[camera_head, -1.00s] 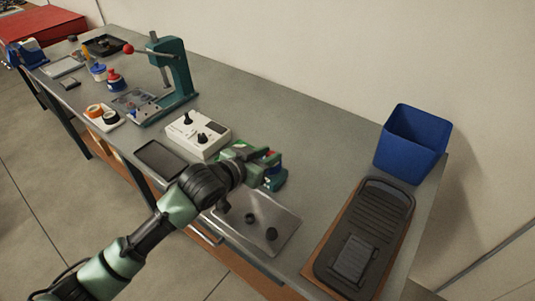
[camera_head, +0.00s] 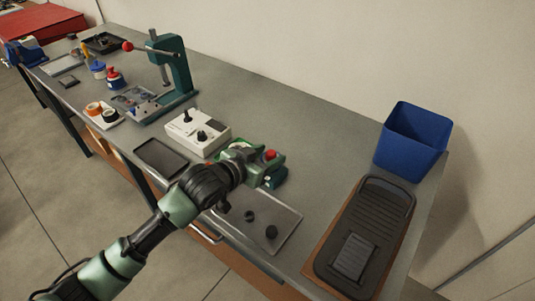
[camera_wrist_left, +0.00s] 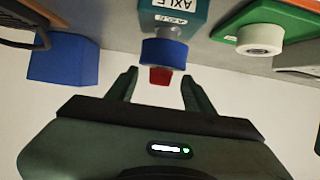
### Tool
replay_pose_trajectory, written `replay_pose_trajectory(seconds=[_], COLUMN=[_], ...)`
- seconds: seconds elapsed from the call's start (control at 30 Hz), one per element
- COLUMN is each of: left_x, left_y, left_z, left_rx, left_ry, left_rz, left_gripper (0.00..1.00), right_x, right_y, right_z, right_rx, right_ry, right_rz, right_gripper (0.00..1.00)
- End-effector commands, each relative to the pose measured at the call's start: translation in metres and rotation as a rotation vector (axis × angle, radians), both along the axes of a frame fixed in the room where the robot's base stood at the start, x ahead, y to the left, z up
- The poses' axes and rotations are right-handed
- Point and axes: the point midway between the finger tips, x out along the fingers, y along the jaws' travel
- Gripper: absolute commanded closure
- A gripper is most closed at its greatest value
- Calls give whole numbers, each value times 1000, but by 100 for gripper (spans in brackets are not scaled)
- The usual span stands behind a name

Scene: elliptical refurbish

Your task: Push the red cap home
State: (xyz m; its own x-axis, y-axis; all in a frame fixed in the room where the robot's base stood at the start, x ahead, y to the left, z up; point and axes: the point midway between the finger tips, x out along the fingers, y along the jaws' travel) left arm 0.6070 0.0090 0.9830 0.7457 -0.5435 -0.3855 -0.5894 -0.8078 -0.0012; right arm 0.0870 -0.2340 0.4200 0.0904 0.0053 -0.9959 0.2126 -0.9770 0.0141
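In the left wrist view the red cap (camera_wrist_left: 160,76) sits at the end of a blue collar (camera_wrist_left: 164,53). The collar is on a grey shaft joined to a teal block (camera_wrist_left: 174,13) labelled AXLE. My left gripper (camera_wrist_left: 160,88) is open there, its fingers on either side of the cap with visible gaps. How far the cap is seated cannot be told. The teal block shows low beside the gripper in the head view (camera_head: 275,180). My right gripper is out of view.
A clear tray with dark knobs (camera_head: 281,240) lies close below my left arm. A white control box (camera_head: 198,133) stands left of the gripper. A blue bin (camera_head: 411,140) and a black ribbed tray (camera_head: 362,240) are to the right. A green lever press (camera_head: 178,66) stands farther left.

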Motion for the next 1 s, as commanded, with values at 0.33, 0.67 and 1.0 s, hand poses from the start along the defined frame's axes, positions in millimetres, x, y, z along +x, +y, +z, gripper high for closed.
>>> replay_pose_trajectory(seconds=[0.33, 0.67, 1.0], left_x=[-7, -48, -58], left_y=[6, 36, 43], left_z=[5, 24, 30], left_rx=[-1, 0, 0], left_ry=[-3, -2, 0], left_rz=[1, 1, 0], left_gripper=[48, 48, 48], right_x=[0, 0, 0], right_y=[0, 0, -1], right_z=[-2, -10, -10], right_rx=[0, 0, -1], right_ry=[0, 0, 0], right_rz=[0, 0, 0], right_gripper=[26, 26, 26])
